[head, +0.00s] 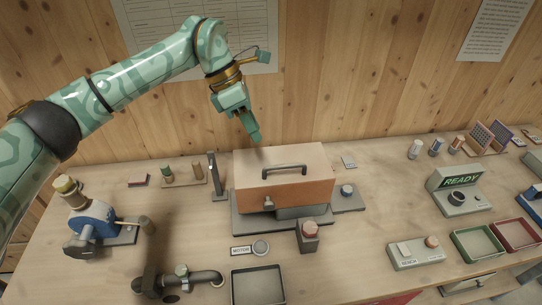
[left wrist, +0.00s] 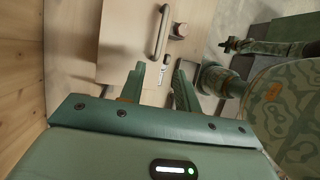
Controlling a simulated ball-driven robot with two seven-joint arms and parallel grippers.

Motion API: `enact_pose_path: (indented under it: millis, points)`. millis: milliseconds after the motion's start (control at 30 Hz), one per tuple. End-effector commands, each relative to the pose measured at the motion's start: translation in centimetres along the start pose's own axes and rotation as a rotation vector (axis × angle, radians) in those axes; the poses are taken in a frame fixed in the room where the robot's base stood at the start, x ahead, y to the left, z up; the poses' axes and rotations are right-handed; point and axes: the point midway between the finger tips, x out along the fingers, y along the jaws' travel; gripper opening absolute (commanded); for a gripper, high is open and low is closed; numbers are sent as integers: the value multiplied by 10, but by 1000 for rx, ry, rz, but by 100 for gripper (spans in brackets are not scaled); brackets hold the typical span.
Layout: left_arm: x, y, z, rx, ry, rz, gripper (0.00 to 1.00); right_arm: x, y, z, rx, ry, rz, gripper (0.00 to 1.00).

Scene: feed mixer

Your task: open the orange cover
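The orange cover (head: 284,196) is a box-shaped lid in the middle of the bench, down on its grey base (head: 250,222). A dark bar handle (head: 284,171) lies along its top. My left gripper (head: 255,138) hangs above the back edge of the cover, pointing down, apart from the handle. In the left wrist view its two fingers (left wrist: 160,75) stand apart with nothing between them. The cover's top (left wrist: 125,45) and the handle (left wrist: 161,35) show beyond the fingertips there. My right gripper is not seen.
A thin dark post (head: 214,178) stands just left of the cover. A grey block with a red top (head: 308,236) stands in front of it. A blue hand-cranked device (head: 92,218) is at left, a READY box (head: 460,190) at right. A wooden wall (head: 340,75) rises behind.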

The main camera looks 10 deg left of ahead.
Motion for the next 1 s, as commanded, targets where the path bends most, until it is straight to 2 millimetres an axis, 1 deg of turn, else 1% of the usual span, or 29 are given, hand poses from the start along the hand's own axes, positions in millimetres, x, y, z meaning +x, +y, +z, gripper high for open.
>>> enact_pose_path:
  millis: [33, 200, 300, 400, 567, 833, 933, 967, 1000]
  points:
    - [14, -1, 0, 0, 0, -5, 33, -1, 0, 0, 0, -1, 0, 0]
    - [55, -1, 0, -1, -1, -4, 33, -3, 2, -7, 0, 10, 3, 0]
    - [74, -1, 0, -1, 0, -3, 33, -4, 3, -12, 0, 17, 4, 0]
    - [88, 0, 0, -1, 0, -1, 33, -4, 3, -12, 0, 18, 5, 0]
    - [98, 0, 0, 0, -1, 0, 33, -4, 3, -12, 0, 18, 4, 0]
    - [100, 0, 0, 0, -1, 1, 33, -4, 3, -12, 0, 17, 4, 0]
    - [100, 0, 0, 0, -1, 1, 5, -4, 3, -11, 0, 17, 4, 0]
    - [99, 0, 0, 0, -1, 1, 0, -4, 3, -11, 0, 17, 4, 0]
    - [99, 0, 0, 0, -1, 1, 0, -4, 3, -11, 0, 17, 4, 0]
